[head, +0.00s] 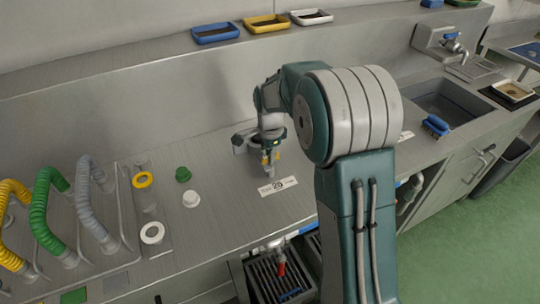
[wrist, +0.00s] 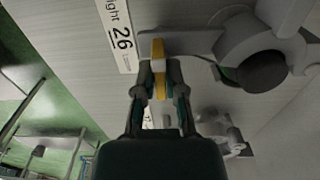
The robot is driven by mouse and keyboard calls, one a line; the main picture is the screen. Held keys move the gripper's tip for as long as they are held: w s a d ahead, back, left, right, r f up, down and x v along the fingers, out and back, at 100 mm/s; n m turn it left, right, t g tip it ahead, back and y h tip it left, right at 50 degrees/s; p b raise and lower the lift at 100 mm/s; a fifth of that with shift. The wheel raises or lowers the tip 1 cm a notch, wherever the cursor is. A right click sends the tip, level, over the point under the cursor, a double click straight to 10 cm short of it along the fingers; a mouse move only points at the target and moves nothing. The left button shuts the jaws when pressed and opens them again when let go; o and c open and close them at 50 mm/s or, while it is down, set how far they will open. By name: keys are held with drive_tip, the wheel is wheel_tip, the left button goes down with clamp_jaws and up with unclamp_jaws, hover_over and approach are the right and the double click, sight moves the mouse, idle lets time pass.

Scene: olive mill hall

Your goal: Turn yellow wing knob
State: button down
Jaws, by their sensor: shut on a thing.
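The yellow wing knob (wrist: 158,50) shows in the wrist view between the fingertips of my gripper (wrist: 159,68). The fingers are shut on it, one on each side, and they hide part of it. The knob sits by a grey metal fitting (wrist: 195,42) with a round dark-ended body (wrist: 262,70) on its right. In the head view my gripper (head: 269,158) points down at the counter beside the label with the number 26 (head: 278,186).
Coloured hoses (head: 50,215) stand at far left. A sink (head: 450,100) and blue brush (head: 436,125) are at right. Trays (head: 267,23) line the back ledge.

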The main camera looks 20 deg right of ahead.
drive_tip(key=shift+w, duration=0.1)
drive_tip(key=c, duration=0.7)
unclamp_jaws()
drive_tip(key=shift+f, duration=0.1)
wheel_tip(320, 180, up, 12)
drive_tip(key=shift+f, duration=0.1)
